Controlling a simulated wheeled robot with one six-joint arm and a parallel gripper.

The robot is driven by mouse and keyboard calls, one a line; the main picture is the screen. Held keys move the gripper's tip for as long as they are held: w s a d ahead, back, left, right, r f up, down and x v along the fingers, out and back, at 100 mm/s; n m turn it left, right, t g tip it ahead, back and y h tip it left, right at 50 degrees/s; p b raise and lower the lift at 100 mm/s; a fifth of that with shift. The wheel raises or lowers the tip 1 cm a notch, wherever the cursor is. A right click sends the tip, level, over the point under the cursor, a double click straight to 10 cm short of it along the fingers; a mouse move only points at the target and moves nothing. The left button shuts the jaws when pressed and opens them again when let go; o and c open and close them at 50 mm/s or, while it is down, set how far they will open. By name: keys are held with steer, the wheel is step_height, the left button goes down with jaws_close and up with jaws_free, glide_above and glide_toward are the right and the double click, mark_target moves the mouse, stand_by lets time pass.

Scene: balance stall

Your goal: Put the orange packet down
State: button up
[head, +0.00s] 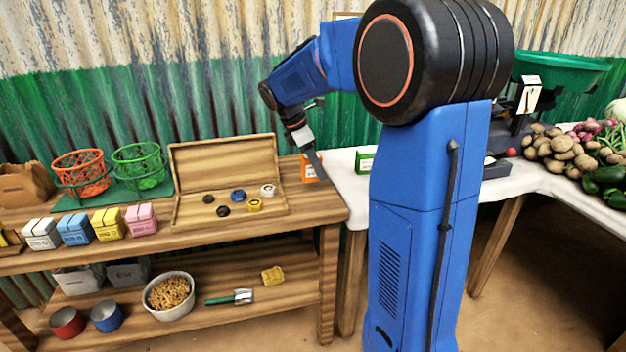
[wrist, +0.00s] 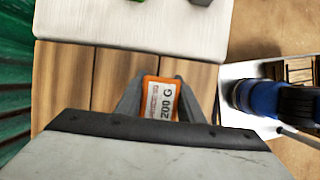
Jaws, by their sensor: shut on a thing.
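The orange packet (wrist: 160,100) has a white label reading "200 G". In the wrist view it is between the two fingers of my gripper (wrist: 160,105), which is shut on it. In the head view the orange packet (head: 309,170) is at the right end of the wooden bench (head: 325,205), below my gripper (head: 313,165), which partly hides it. I cannot tell whether the packet touches the bench top.
An open wooden case (head: 225,160) with several round weights lies left of the packet. A white-topped table (head: 345,168) with a green packet (head: 366,160) adjoins on the right. Coloured packets (head: 107,224) line the bench's front left. Bare planks surround the orange packet.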

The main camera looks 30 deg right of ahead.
mark_target(316, 179)
steer(key=shift+f, duration=2.1)
steer(key=o, duration=1.2)
steer(key=shift+f, duration=0.1)
